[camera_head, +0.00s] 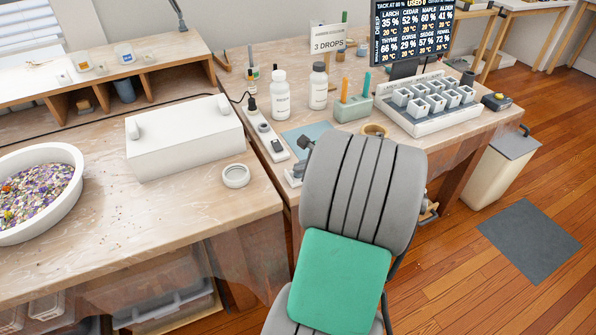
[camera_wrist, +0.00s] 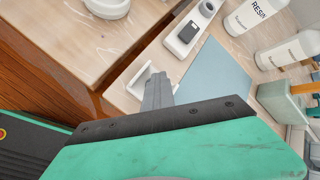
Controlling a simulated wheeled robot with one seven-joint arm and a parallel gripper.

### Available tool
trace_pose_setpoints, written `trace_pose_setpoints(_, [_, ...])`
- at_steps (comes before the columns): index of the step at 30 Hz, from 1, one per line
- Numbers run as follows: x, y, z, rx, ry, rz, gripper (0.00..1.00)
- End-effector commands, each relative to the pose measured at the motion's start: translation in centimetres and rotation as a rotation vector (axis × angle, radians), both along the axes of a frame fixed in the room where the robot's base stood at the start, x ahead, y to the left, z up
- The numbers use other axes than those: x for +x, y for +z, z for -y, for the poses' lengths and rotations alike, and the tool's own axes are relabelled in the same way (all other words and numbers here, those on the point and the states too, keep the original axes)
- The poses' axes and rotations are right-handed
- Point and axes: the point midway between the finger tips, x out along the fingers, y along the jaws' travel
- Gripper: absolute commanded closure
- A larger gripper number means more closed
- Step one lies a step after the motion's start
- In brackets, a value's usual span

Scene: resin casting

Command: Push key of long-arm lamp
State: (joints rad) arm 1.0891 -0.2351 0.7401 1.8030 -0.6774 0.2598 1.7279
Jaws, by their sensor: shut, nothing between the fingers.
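A thin dark upright arm (camera_head: 177,13) on the back shelf at the top left of the head view looks like the lower part of the long-arm lamp. Its upper part is out of frame. A white strip (camera_head: 264,128) with a black plug and a dark key lies along the right table's left edge. In the wrist view, the strip's dark key (camera_wrist: 188,32) shows beyond my fingers. My gripper (camera_wrist: 157,92) is shut and empty, pointing at a small white piece on the table near the strip's close end. In the head view my grey and green arm mostly hides the gripper.
Two white bottles (camera_head: 280,95) and a green holder (camera_head: 352,108) stand right of the strip. A blue mat (camera_wrist: 215,72) lies close beside my fingers. A white box (camera_head: 185,140) and white ring (camera_head: 235,176) are on the left table. A bin (camera_head: 497,172) stands right.

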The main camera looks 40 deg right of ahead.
Motion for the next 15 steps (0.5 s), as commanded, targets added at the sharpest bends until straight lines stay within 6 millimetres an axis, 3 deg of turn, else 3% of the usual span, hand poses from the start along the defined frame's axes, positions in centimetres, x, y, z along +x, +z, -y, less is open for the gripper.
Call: trace_pose_setpoints(15, [-0.03,0.93,-0.02,0.001,0.0,-0.001,1.0])
